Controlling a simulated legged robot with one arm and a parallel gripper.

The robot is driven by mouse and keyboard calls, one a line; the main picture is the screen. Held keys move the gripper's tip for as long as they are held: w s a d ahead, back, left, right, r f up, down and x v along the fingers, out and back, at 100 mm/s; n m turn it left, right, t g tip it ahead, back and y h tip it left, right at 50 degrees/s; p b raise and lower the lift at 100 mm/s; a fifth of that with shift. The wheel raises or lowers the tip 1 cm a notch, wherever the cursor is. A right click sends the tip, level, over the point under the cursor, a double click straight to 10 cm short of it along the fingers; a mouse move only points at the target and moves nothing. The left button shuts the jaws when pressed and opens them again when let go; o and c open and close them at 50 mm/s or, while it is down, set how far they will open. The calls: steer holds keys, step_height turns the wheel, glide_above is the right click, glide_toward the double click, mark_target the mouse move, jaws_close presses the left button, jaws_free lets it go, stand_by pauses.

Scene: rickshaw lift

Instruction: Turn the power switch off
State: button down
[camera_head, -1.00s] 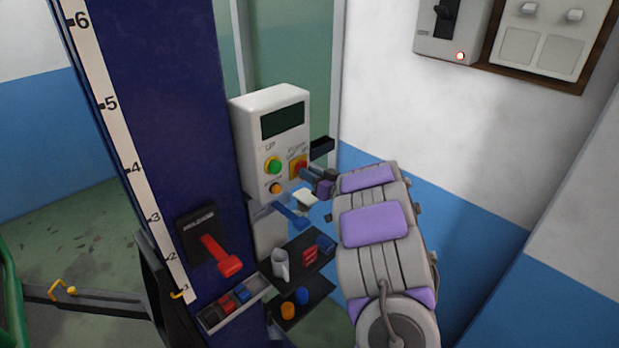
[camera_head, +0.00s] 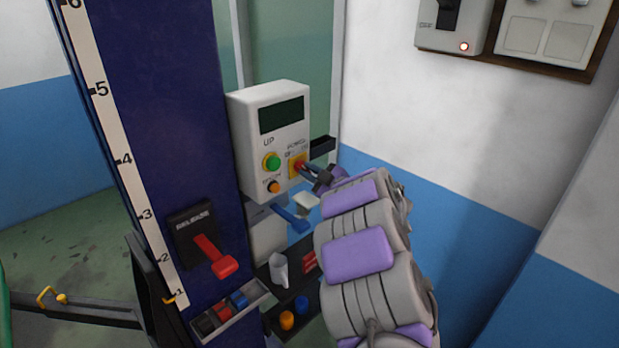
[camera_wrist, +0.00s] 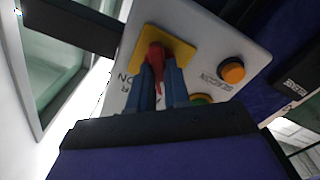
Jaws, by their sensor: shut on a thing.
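The power switch is a red knob on a yellow plate, on the front of a white control box (camera_head: 257,135). In the wrist view the red knob (camera_wrist: 156,56) sits between the two blue fingers of my gripper (camera_wrist: 163,82), which is shut on it. The yellow plate (camera_wrist: 180,46) shows around it, with part of the lettering "ON" beside it. In the head view my gripper (camera_head: 306,170) reaches the box's right side from the lower right and partly covers the switch. The exact angle of the knob is hard to tell.
A green button (camera_head: 271,161) and an orange button (camera_head: 273,186) are left of the switch. A red lever (camera_head: 213,256) is on the blue column (camera_head: 165,130). Shelves with a mug (camera_head: 279,269) lie below. A wall switch box (camera_head: 452,25) is at upper right.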

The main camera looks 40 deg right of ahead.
steer(key=shift+f+n, duration=0.3)
steer(key=shift+n, duration=0.1)
steer(key=c, duration=1.2)
jaws_free()
steer(key=shift+d, duration=0.1)
steer(key=shift+o, duration=0.6)
steer(key=shift+r, duration=0.15)
steer(key=shift+s, duration=0.1)
steer(key=s+d, duration=0.1)
steer(key=s, duration=1.6)
steer(key=shift+d+p, duration=0.25)
steer(key=shift+p, duration=0.2)
